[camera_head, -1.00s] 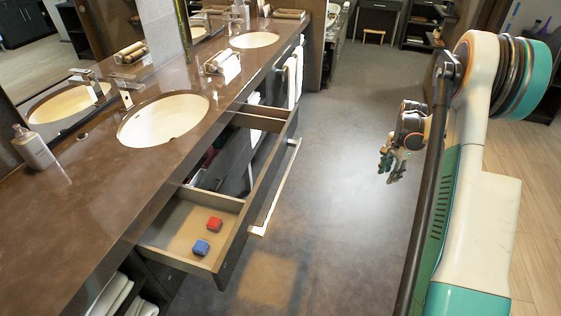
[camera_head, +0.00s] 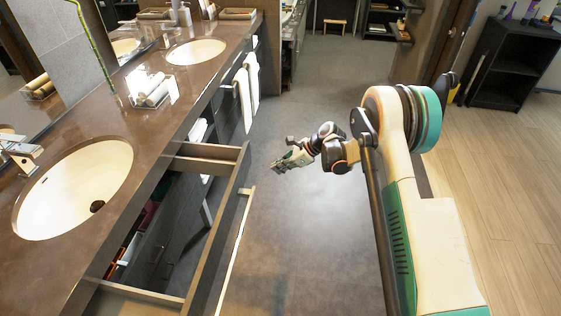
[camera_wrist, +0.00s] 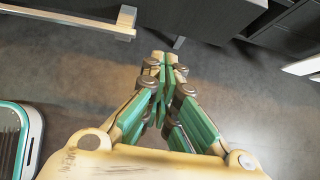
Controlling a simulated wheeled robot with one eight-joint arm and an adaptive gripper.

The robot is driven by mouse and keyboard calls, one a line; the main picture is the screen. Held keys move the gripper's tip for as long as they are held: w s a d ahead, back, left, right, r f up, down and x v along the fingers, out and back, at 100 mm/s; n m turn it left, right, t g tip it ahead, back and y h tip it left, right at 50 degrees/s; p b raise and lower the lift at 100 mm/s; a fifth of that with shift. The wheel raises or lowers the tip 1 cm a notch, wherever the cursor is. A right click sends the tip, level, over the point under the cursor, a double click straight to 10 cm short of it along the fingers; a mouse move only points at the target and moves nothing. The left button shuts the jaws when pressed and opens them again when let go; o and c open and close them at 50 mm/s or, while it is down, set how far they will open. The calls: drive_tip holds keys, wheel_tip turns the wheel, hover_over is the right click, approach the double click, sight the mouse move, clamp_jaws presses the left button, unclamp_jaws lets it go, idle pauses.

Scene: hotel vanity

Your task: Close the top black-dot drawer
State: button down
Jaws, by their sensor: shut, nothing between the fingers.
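The top drawer (camera_head: 217,235) stands pulled out from under the vanity counter. Its dark front carries a long pale bar handle (camera_head: 238,235). The near part of the drawer is cut off by the bottom of the head view, and no black dot shows. My gripper (camera_head: 277,168) is to the right of the drawer's far end, apart from the handle, with its fingers pointing toward the vanity. In the wrist view my gripper (camera_wrist: 165,60) has its green fingers together with nothing between them. A pale bar (camera_wrist: 80,20), which looks like the handle, lies ahead and to the left of the fingertips.
White towels (camera_head: 246,90) hang on the vanity front beyond the drawer. A black shelf unit (camera_head: 505,65) stands at the far right. The grey floor right of the drawer is clear.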

drive_tip(key=b, duration=0.3)
approach(243, 181)
wheel_tip(243, 181, down, 3)
drive_tip(key=d, duration=0.1)
drive_tip(key=shift+w+a+f+b, duration=0.1)
drive_tip(key=shift+a+b, duration=0.35)
drive_tip(key=shift+a, duration=1.6)
